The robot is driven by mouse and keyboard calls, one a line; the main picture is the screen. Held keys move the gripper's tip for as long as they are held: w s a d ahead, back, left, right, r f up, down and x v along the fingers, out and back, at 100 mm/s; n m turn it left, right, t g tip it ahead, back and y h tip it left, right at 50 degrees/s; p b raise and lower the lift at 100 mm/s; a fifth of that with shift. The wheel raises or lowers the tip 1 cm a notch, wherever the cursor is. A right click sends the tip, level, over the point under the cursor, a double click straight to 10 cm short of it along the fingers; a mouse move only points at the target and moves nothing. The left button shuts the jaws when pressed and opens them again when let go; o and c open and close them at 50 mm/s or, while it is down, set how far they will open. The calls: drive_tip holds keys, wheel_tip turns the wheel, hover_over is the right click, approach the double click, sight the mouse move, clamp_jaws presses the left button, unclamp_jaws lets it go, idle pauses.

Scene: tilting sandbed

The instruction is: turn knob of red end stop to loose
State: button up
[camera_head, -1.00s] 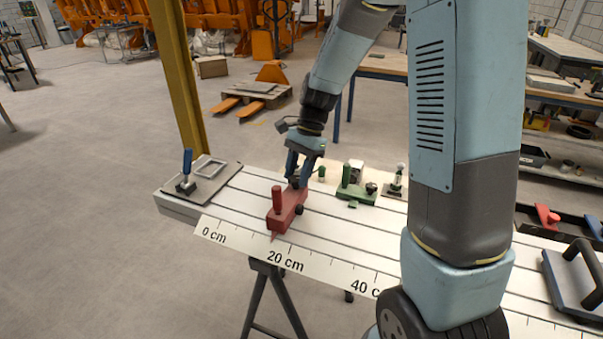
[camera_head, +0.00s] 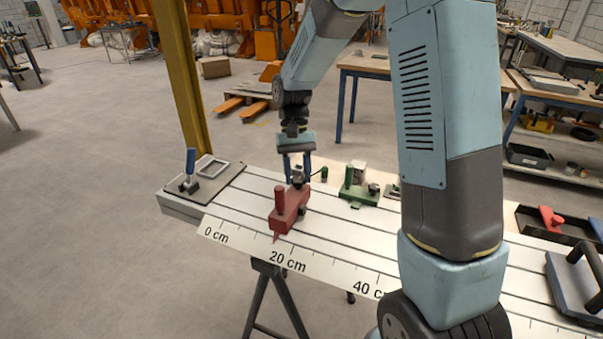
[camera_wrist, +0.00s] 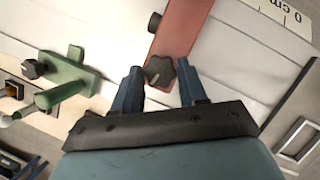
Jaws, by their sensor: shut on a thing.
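The red end stop (camera_head: 289,208) sits on the white slotted bed near the 20 cm end of the scale; it also shows at the top of the wrist view (camera_wrist: 187,28). Its dark star-shaped knob (camera_wrist: 159,72) has a small pale and red mark on top. My gripper (camera_head: 297,182) points down over the far end of the red end stop. In the wrist view my gripper (camera_wrist: 160,77) has one blue finger on each side of the knob and is shut on it. The knob is mostly hidden by the fingers in the head view.
A green stop (camera_head: 358,186) stands to the right of my gripper on the bed. A plate with a blue-handled clamp (camera_head: 190,172) lies at the left end. The scale strip (camera_head: 255,246) runs along the front edge. The bed left of the red stop is clear.

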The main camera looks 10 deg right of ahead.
drive_tip(key=shift+s+a+n+h, duration=0.15)
drive_tip(key=shift+n+h, duration=0.25)
drive_tip(key=shift+n, duration=0.7)
drive_tip(key=o, duration=1.1)
drive_tip(key=shift+c, duration=0.2)
drive_tip(key=v, duration=1.3)
drive_tip(key=shift+r, duration=0.35)
